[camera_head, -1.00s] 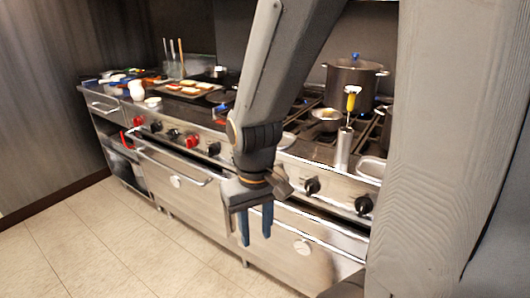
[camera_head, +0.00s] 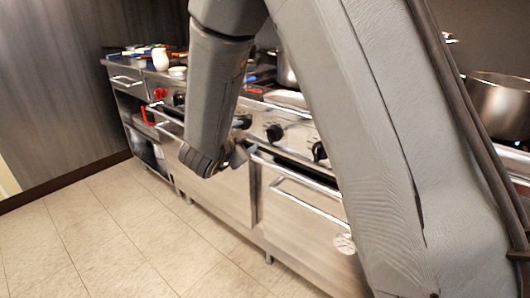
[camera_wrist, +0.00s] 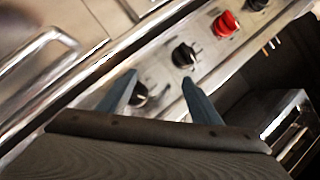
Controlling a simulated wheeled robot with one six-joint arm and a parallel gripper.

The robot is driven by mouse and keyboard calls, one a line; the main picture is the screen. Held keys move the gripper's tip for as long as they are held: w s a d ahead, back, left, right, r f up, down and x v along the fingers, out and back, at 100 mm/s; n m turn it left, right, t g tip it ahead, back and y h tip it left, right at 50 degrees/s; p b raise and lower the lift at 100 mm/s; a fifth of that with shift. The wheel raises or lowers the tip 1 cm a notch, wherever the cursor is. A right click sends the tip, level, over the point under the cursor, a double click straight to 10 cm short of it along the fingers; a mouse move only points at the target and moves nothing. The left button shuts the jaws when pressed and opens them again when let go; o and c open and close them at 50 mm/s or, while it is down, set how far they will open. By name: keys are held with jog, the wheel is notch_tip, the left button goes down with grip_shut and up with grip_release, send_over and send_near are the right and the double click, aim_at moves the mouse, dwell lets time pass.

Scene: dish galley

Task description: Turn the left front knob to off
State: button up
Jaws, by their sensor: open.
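In the wrist view, my gripper (camera_wrist: 160,78) is open and empty, with its two blue fingers in front of the steel knob panel. A black knob (camera_wrist: 138,96) shows between the fingers, close by the left one. Another black knob (camera_wrist: 184,55) lies beyond the fingertips, and a red knob (camera_wrist: 224,24) lies farther up the panel. In the head view, black knobs (camera_head: 274,133) sit on the stove front right of my wrist, and a red knob (camera_head: 160,93) is at the far left. My arm hides part of the panel and the fingers there. I cannot tell which knob is the left front one.
Oven doors with bar handles (camera_head: 307,201) stand below the knobs. A large pot (camera_head: 497,104) is at the right, partly behind my arm. A white jar (camera_head: 160,58) stands on the counter at the far left. The tiled floor (camera_head: 100,235) in front is clear.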

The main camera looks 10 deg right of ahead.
aim_at(268, 138)
jog(key=s+f+m+g+h+b, duration=0.2)
jog(key=s+m+h+b, duration=0.15)
jog(key=m+h, duration=0.2)
jog(key=shift+h, duration=0.75)
jog(key=shift+s+d+x, duration=0.1)
jog(key=shift+s+x, duration=0.05)
jog(key=shift+x, duration=1.15)
jog(key=shift+s+d+x, duration=0.1)
jog(key=shift+s+x, duration=0.05)
jog(key=shift+x, duration=1.15)
jog(key=shift+s+d+x, duration=0.1)
jog(key=shift+s+x, duration=0.05)
jog(key=shift+x, duration=1.15)
jog(key=shift+r, duration=0.2)
jog(key=c, duration=1)
